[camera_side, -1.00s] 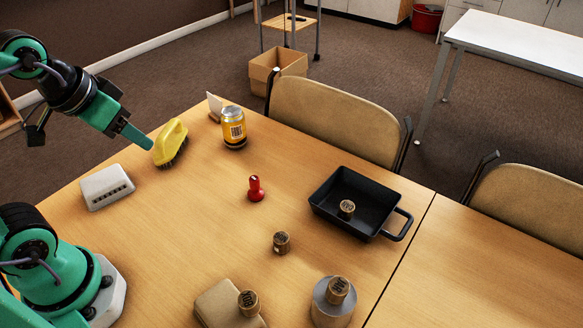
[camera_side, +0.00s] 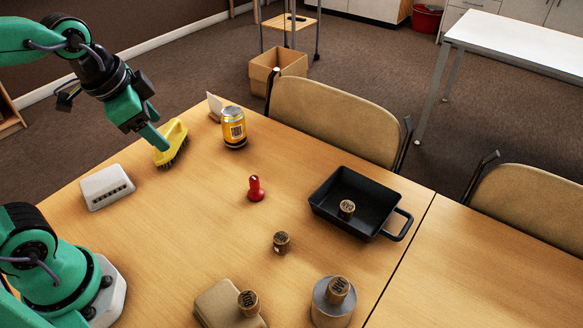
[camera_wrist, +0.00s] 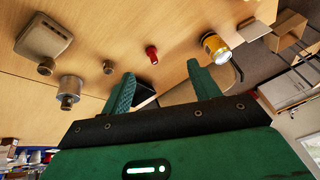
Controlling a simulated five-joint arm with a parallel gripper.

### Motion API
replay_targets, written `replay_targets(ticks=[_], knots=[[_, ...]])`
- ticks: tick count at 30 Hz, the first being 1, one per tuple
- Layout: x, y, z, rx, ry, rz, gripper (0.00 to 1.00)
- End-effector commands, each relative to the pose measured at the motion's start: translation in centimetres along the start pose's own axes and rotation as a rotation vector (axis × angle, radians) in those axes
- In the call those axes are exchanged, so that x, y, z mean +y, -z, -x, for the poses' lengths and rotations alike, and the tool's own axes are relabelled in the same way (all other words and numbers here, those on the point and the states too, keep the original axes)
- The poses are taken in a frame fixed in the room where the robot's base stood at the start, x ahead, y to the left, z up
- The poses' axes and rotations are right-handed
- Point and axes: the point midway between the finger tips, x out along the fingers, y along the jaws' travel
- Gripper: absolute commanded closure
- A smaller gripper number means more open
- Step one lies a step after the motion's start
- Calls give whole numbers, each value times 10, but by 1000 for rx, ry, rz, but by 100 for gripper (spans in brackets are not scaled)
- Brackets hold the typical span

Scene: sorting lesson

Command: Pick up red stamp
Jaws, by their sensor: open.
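The red stamp (camera_side: 256,189) stands upright near the middle of the wooden table. It also shows in the wrist view (camera_wrist: 152,54), beyond and between my fingertips. My green gripper (camera_side: 158,140) is above the table's far left part, in front of the yellow brush in the side view, and well to the left of the stamp. In the wrist view the two fingers (camera_wrist: 161,78) are spread apart with nothing between them. The gripper is open and empty, and the stamp is clear of it.
A yellow brush (camera_side: 171,140) and a yellow can (camera_side: 234,128) stand at the back. A white block (camera_side: 106,187) lies left. A black pan (camera_side: 326,206) holds a brown cylinder (camera_side: 347,210). Another cylinder (camera_side: 281,242) stands in front of the stamp. Table around the stamp is clear.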

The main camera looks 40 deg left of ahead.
Motion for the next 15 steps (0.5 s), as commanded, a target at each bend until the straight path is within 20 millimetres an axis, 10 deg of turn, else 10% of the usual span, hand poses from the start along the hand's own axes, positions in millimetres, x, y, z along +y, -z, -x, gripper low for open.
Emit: replay_targets(ticks=[15], knots=[[-2,54,-59,-95,-130,-776,39]])
